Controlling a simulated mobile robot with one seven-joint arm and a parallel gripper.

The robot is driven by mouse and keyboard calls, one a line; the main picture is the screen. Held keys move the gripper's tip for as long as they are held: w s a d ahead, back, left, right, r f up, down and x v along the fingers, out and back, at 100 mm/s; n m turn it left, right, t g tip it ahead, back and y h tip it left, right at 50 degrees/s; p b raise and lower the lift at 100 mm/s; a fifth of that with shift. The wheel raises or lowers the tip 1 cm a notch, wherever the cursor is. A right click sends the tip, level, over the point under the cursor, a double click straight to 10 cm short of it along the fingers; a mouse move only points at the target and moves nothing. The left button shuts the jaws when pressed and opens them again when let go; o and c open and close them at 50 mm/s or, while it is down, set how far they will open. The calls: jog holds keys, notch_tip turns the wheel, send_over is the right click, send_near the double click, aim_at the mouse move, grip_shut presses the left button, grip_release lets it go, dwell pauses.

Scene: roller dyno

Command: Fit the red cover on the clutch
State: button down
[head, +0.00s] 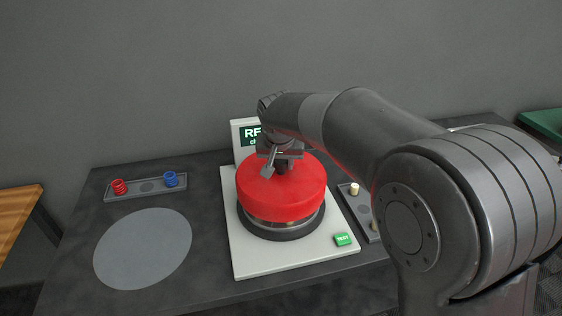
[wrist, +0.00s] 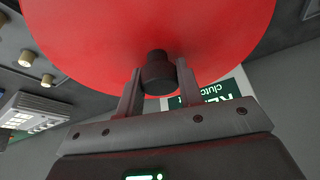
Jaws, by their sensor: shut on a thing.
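The red cover (head: 281,192) is a wide round cap with a dark knob (wrist: 158,73) on top. My gripper (head: 277,163) is shut on this knob; in the wrist view the two fingers (wrist: 158,84) stand on either side of it. The cover sits over the clutch (head: 281,224), whose metal band and dark base ring show below the cover's rim. Whether the cover is fully seated or just above the clutch I cannot tell. The clutch stands on a pale plate (head: 249,259) with a green TEST button (head: 344,239).
A display (head: 249,134) stands behind the clutch. A tray (head: 146,188) with a red spool (head: 120,186) and a blue spool (head: 170,179) lies at left. A grey disc (head: 143,248) marks the table at front left. Another tray with pale pegs (head: 354,189) lies at right, partly behind my arm.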

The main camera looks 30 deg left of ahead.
aim_at(281, 173)
jog(key=shift+f, duration=2.75)
jog(key=c, duration=0.5)
grip_release()
jog(key=shift+r, duration=3.45)
